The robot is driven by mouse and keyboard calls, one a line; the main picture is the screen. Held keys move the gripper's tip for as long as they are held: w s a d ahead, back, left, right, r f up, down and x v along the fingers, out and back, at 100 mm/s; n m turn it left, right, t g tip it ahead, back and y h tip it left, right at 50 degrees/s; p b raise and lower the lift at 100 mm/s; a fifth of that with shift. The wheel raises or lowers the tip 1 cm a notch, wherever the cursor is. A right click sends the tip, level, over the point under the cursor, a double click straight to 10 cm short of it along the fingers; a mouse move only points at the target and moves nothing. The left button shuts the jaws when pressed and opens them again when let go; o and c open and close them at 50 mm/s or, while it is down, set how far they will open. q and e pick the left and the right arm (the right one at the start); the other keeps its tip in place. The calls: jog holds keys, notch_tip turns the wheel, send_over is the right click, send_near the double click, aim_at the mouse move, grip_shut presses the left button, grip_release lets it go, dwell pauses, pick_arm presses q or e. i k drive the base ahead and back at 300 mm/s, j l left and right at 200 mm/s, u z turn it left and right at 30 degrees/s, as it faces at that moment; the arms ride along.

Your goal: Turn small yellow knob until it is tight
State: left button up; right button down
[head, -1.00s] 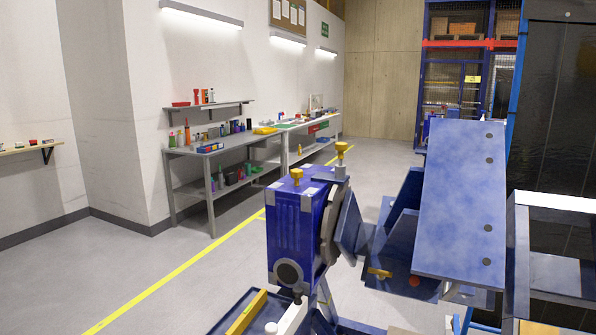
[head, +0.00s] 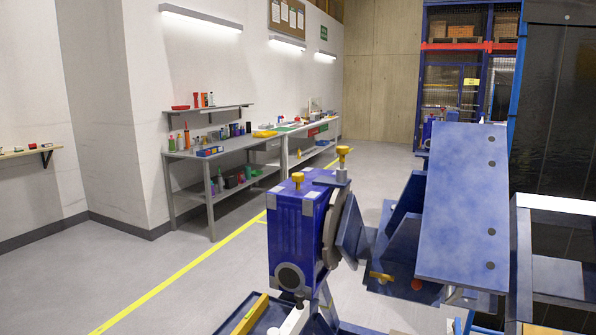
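A blue box-shaped gear housing (head: 294,235) stands on the jig in the middle of the head view. A small yellow knob (head: 298,179) sits upright on its top at the left. A taller yellow knob (head: 343,154) stands behind it on a grey bracket. A yellow handle (head: 380,276) shows lower down at the right, on the blue jig frame. I cannot tell from this view whether any knob is tight. Neither of my grippers is in view, and nothing touches the knobs.
A large tilted blue plate (head: 462,205) blocks the space right of the housing. A blue tray with a yellow bar (head: 249,313) lies below. A grey workbench (head: 190,160) with bottles and boxes stands along the left wall. The floor left of the jig is clear.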

aim_at(297, 178)
jog(key=i+j+z, duration=0.15)
jog(key=i+j, duration=0.25)
jog(key=i, duration=0.15)
jog(key=i+j+z, duration=0.1)
jog(key=i+j, duration=0.35)
jog(key=i, duration=0.1)
